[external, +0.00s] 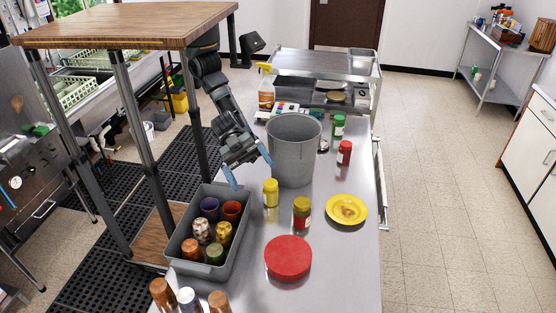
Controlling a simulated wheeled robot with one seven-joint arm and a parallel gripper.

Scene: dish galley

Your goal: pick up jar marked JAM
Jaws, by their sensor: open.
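Several jars stand on the steel counter (330,255), and their lettering is too small to read, so I cannot tell which is marked JAM. One is a glass jar with a yellowish lid and a red label (302,216). A yellow jar (270,193) stands behind it to the left. A red jar (344,153) and a green jar (338,127) stand farther back, right of the grey bin. My gripper (249,166) is open and empty, with blue fingertips, above the counter's left side. It is behind and left of the yellow jar.
A tall grey bin (294,150) stands close right of my gripper. A grey tub (236,236) of cans and cups is in front. A red round lid or container (288,258) and a yellow plate (347,210) lie to the right. Several cans (188,299) stand at the near edge.

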